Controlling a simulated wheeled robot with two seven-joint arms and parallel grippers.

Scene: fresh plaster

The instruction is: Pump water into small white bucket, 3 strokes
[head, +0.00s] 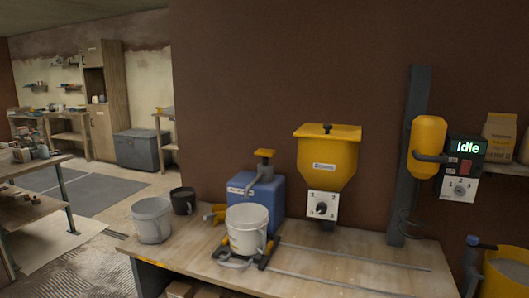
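A small white bucket (247,228) stands upright on a dark carriage with yellow parts (266,256) on the bench. It is directly in front of the blue water tank (268,190), whose label is too small to read. A yellow pump head (264,154) on a dark stem rises from the top of the tank. The bucket hides part of the tank's front. I cannot see the water level in the bucket. Neither of my grippers is in view.
A yellow hopper with a dial (327,155) hangs behind the bench (345,255). Right of it are a grey post (409,150), a yellow mixer (427,145) and a control box reading "Idle" (464,167). A grey bucket (151,219) and black bucket (183,200) stand left.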

